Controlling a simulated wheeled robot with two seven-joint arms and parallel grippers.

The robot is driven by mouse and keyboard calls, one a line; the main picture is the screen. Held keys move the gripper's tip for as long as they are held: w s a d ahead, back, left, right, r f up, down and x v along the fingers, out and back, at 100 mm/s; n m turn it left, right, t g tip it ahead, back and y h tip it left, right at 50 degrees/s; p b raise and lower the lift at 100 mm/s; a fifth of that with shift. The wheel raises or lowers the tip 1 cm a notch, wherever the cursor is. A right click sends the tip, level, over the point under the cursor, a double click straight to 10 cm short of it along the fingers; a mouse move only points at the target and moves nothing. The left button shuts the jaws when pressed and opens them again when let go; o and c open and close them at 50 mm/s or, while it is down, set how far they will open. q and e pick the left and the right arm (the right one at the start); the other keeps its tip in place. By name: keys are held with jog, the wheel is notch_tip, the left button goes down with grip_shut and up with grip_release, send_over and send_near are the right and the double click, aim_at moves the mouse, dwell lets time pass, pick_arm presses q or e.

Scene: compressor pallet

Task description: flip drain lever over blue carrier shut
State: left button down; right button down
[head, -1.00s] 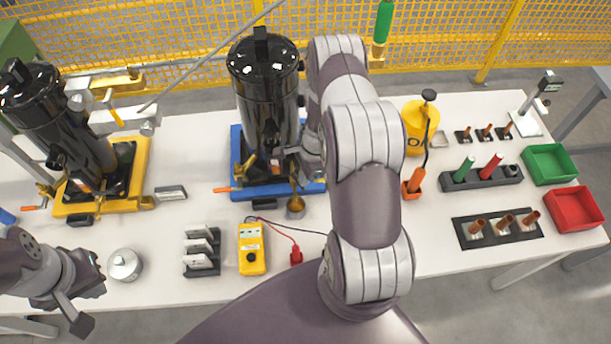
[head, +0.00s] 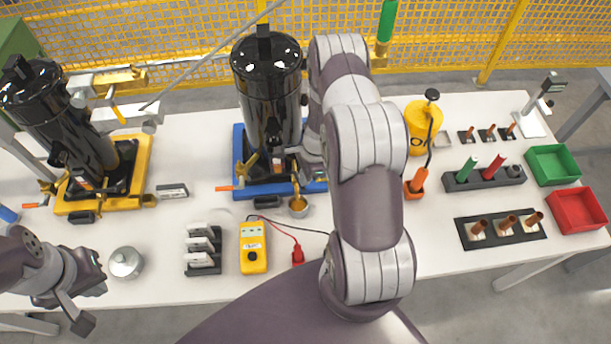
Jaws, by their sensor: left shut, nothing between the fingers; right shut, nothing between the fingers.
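The blue carrier (head: 239,144) stands mid-table and bears an upright black compressor (head: 266,90). A brass valve (head: 243,174) sits at its front left corner, with an orange lever handle (head: 223,189) sticking out to the left. My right gripper (head: 288,158) is shut and empty, low against the compressor's right front side. Its fingers are small and dark here, so I cannot tell whether they touch anything. My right arm hides the carrier's right part. My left gripper (head: 88,305) is shut and empty at the lower left, away from the carrier.
A yellow carrier (head: 138,165) with another black compressor (head: 70,115) stands at left. A brass cup (head: 298,206) is at the blue carrier's front. A yellow multimeter (head: 253,248), a card rack (head: 203,250) and a silver pot (head: 126,263) line the front. Green (head: 553,165) and red (head: 575,209) bins are right.

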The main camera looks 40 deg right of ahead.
jog(key=shift+w, duration=0.1)
dwell(0.7)
jog(key=shift+w+d, duration=0.55)
jog(key=shift+p, duration=0.3)
notch_tip(320, 180, up, 10)
jog(key=d+p, duration=0.2)
jog(key=p, duration=0.5)
jog(key=shift+s+f+p, duration=0.15)
jog(key=shift+p, duration=0.25)
